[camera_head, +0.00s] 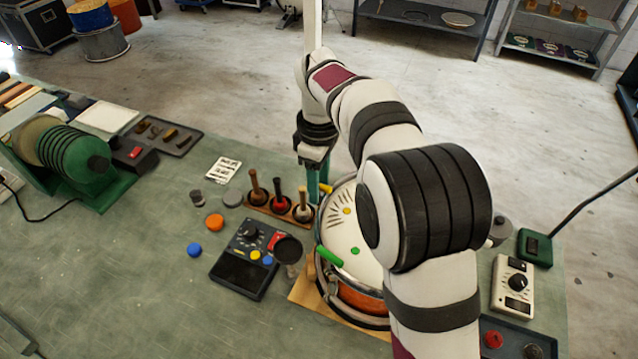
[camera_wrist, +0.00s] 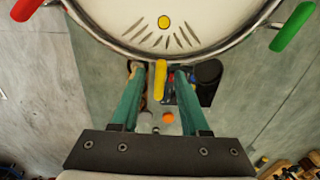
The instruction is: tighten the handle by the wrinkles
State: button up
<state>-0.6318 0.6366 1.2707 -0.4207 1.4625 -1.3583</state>
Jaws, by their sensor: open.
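The drum (camera_head: 345,240) has a white head with dark wrinkle lines (camera_head: 340,217) fanned around a yellow dot. The wrinkles also show in the wrist view (camera_wrist: 165,38). A yellow handle (camera_wrist: 160,80) sits on the rim beside the wrinkles; part of it shows in the head view (camera_head: 326,188). My gripper (camera_wrist: 160,68) is open, with one teal finger on each side of the yellow handle and a visible gap to both. A green handle (camera_head: 329,256) is farther along the rim, also in the wrist view (camera_wrist: 292,27). A red handle (camera_wrist: 25,8) is at upper left there.
A rack with several wooden-handled tools (camera_head: 278,204) stands close left of the drum. My arm hides the drum's right side.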

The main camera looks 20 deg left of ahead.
jog(key=shift+f, duration=0.35)
grip_shut()
jog(key=shift+m, duration=0.4)
jog(key=m, duration=0.3)
jog(key=shift+m, duration=2.4)
